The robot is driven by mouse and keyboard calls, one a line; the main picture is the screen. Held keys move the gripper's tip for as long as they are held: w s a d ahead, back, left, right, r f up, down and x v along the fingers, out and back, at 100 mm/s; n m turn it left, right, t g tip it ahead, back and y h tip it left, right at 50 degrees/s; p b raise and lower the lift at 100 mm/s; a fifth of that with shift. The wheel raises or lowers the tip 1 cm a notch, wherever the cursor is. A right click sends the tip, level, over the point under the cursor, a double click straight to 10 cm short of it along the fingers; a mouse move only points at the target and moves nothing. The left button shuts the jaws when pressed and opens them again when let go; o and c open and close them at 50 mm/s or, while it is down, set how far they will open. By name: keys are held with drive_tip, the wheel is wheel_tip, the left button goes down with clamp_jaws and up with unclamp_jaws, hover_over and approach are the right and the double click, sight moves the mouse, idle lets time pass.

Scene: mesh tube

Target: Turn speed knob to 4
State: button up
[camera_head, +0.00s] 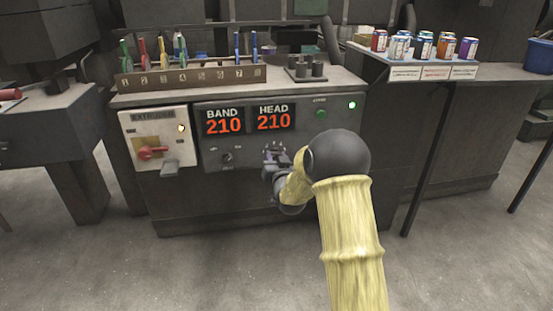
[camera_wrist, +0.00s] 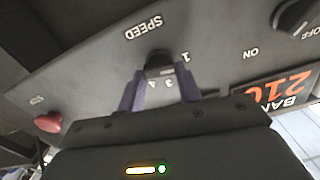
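The black speed knob (camera_wrist: 158,60) shows in the wrist view, where the control panel appears upside down. The word SPEED stands beside it, and the digits 1, 3 and 4 show around its dial. My gripper (camera_wrist: 160,76) has its two purple fingers apart, one on each side of the knob, with their tips close to it. I cannot tell whether they touch it. The knob's exact setting is unclear. In the head view my gripper (camera_head: 274,152) is at the panel's right half, and it and my arm hide the speed knob.
A red button (camera_wrist: 48,122) is left in the wrist view; an on/off knob (camera_wrist: 294,17) is at upper right. In the head view, BAND and HEAD displays (camera_head: 248,118) both read 210. A red-handled switch box (camera_head: 155,150) is left. Cans (camera_head: 423,45) stand on the right shelf.

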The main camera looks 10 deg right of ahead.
drive_tip(key=shift+c, duration=1.2)
drive_tip(key=shift+m, duration=0.3)
drive_tip(key=m, duration=0.5)
drive_tip(key=shift+d, duration=0.15)
drive_tip(key=m+p, duration=0.1)
drive_tip(key=m, duration=0.5)
drive_tip(key=m+p, duration=0.1)
drive_tip(key=m, duration=0.5)
drive_tip(key=f+m+p, duration=0.1)
drive_tip(key=m, duration=0.5)
